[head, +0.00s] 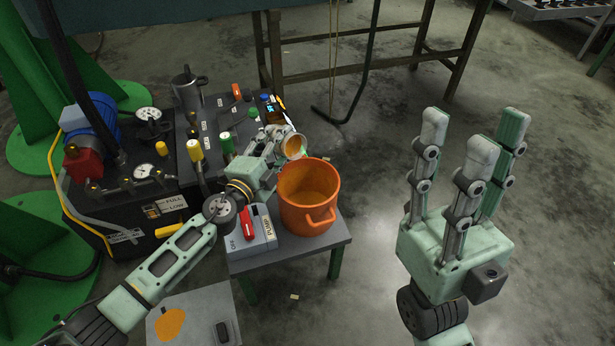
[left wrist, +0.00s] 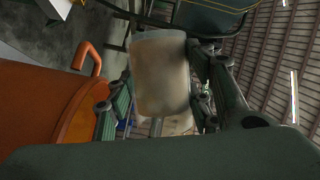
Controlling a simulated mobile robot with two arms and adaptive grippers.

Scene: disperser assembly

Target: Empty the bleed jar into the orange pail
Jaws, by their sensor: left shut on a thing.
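The orange pail (head: 308,200) stands upright on a small grey table; its open mouth faces up, and part of it fills the left of the left wrist view (left wrist: 40,110). The bleed jar (head: 293,146) is tilted over the pail's back-left rim, with its mouth toward the pail. My left gripper (head: 274,142) is shut on the jar. In the left wrist view the jar (left wrist: 160,75) is cloudy and brownish between the fingers. My right gripper (head: 470,150) is raised at the right with its fingers spread, empty. What is in the pail cannot be made out.
The small table (head: 330,228) also holds a grey pump switch box (head: 250,233) with a red part, close to the pail. A black hydraulic unit (head: 140,185) with gauges and knobs stands at the left. A bench (head: 380,68) stands behind. The floor right of the pail is clear.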

